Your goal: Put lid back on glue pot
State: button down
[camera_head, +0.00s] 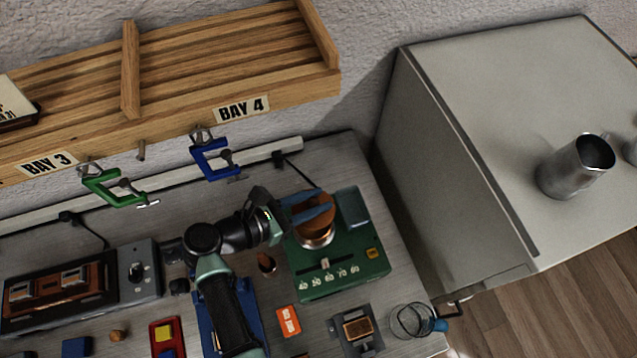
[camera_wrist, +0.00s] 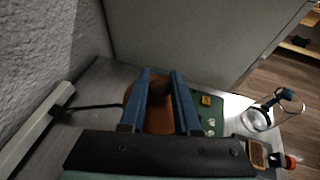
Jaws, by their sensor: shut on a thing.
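My gripper (camera_head: 308,207) is over the green glue heater (camera_head: 345,268) on the bench. Its blue fingers are shut on the dark knob of the brown lid (camera_head: 319,229). In the wrist view, the knob (camera_wrist: 160,88) sits between the fingers (camera_wrist: 163,78), with the orange-brown lid (camera_wrist: 160,121) around and below it. The metal glue pot (camera_head: 316,242) shows just under the lid, set in the heater. The lid covers the pot's opening; I cannot tell whether it rests on the rim or hangs slightly above it.
A glass jar (camera_head: 408,320) stands at the bench's front right, beside a small grey block (camera_head: 340,335) and an orange box (camera_head: 288,320). Blue (camera_head: 214,160) and green (camera_head: 112,190) clamps hang behind. A grey cabinet (camera_head: 440,160) stands right of the bench.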

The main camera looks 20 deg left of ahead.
jog(key=shift+s+f+b, duration=0.25)
jog(key=shift+f+b, duration=0.1)
jog(key=shift+f, duration=0.15)
notch_tip(320, 180, down, 3)
jog(key=shift+w+f+b, duration=0.1)
jog(key=shift+f+b, duration=0.1)
jog(key=shift+b, duration=1)
jog(key=shift+f+b, duration=0.85)
jog(key=shift+b, duration=0.1)
jog(key=shift+b, duration=0.3)
jog(key=shift+f+b, duration=0.15)
jog(key=shift+b, duration=0.4)
dwell(0.3)
dwell(0.4)
jog(key=c, duration=0.5)
grip_release()
jog(key=shift+c, duration=0.2)
jog(key=shift+o, duration=0.2)
